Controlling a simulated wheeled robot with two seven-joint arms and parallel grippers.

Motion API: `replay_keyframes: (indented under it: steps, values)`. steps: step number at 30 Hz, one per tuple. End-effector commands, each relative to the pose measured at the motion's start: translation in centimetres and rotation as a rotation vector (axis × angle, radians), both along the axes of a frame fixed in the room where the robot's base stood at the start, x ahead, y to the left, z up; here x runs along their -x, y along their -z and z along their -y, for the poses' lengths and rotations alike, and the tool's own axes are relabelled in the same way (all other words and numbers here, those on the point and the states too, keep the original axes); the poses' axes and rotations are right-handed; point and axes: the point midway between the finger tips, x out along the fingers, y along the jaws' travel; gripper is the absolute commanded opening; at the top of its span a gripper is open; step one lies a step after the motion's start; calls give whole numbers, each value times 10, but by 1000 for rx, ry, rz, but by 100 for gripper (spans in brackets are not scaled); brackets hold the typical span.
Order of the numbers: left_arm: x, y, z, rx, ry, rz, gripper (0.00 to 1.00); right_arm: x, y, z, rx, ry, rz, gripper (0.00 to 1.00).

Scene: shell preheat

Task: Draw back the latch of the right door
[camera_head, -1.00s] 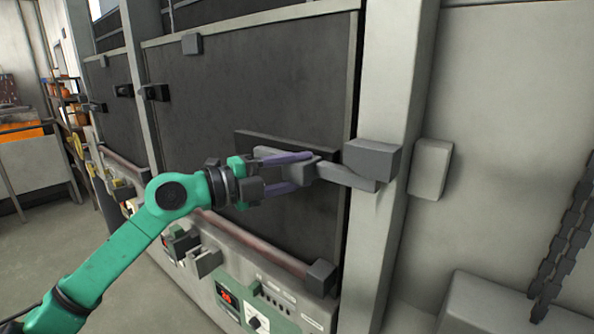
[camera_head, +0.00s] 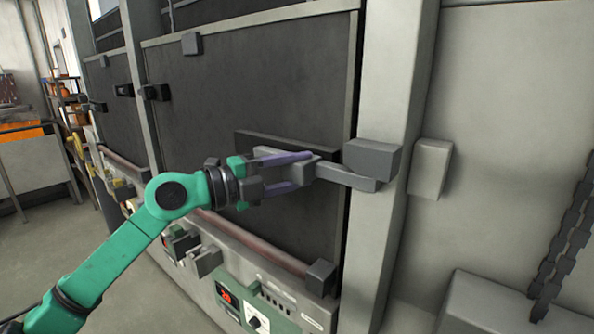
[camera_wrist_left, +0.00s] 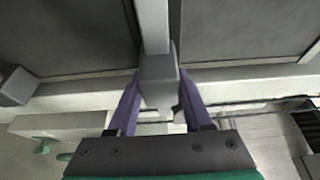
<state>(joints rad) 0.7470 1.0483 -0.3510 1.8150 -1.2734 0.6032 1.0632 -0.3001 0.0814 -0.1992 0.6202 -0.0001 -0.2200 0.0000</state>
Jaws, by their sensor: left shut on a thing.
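The right door (camera_head: 250,85) is a large dark panel in a pale frame, and it looks closed. Its latch (camera_head: 345,177) is a grey bar lying across the door's right edge, with its right end at the grey keeper block (camera_head: 372,158) on the post. My left gripper (camera_head: 306,170) is shut on the latch's grey knob, one purple finger above and one below. In the left wrist view the knob (camera_wrist_left: 158,80) sits between the two fingers, and the bar runs upward from it. My right gripper is in neither view.
A pale post (camera_head: 385,90) stands right of the door. A reddish rail (camera_head: 260,245) and a green control panel (camera_head: 250,305) are below it. A chain (camera_head: 565,240) hangs at the far right. Open floor (camera_head: 40,240) lies to the left.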

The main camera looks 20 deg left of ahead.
Motion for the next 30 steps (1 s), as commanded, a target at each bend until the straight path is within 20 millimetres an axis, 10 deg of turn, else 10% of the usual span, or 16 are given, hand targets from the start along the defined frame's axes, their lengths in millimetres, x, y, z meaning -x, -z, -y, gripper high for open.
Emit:
replay_keyframes:
  steps: [28,29,30]
  values:
    - [-26,0,-66,-1,-4,2,0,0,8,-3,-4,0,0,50]
    - [-26,0,-66,-1,-4,2,61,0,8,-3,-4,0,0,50]
    - [-26,0,-66,-1,-4,1,77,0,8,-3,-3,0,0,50]
